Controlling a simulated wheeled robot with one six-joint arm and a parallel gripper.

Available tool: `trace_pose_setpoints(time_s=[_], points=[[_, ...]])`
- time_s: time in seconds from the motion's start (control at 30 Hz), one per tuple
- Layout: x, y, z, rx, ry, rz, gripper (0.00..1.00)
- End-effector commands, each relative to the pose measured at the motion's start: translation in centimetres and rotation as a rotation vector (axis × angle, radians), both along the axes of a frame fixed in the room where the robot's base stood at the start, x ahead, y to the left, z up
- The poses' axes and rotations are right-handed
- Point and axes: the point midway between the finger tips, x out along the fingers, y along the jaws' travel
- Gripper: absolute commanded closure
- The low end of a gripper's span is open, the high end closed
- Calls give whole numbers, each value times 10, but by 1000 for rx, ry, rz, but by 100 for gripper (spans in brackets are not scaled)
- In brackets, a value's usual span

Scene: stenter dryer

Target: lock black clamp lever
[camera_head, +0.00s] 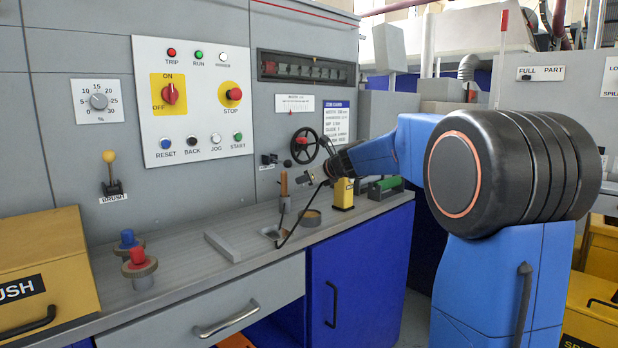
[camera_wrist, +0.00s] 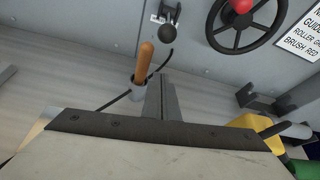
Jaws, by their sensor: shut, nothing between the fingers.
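The black clamp lever (camera_wrist: 169,33), with a round black knob, sticks out from the grey panel beside a small white label at the top of the wrist view. In the head view its black knob (camera_head: 288,163) shows small, just left of the handwheel. My gripper (camera_wrist: 160,82) is shut and empty, its fingers pointing toward the panel. The fingertips are below the lever in the wrist picture and appear apart from it. In the head view my gripper (camera_head: 308,179) is small, in front of the panel above the bench; its fingertips are hard to make out there.
A black handwheel (camera_wrist: 245,27) with a red knob is right of the lever. A wooden-handled tool (camera_wrist: 145,60) stands in a holder left of my fingers. A yellow block (camera_head: 343,194) and green roller (camera_head: 384,185) are on the bench (camera_head: 190,275). A dark cable crosses near the holder.

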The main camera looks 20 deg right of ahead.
Motion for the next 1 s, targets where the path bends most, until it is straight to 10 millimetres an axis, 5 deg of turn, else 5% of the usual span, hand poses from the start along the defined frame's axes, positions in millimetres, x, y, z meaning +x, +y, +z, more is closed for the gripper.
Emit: trace_pose_setpoints(time_s=[0.27, 0.53, 1.0], points=[[43, 13, -21, 1, 2, 1, 100], [41, 18, 15, -1, -2, 0, 100], [41, 19, 21, 0, 0, 0, 100]])
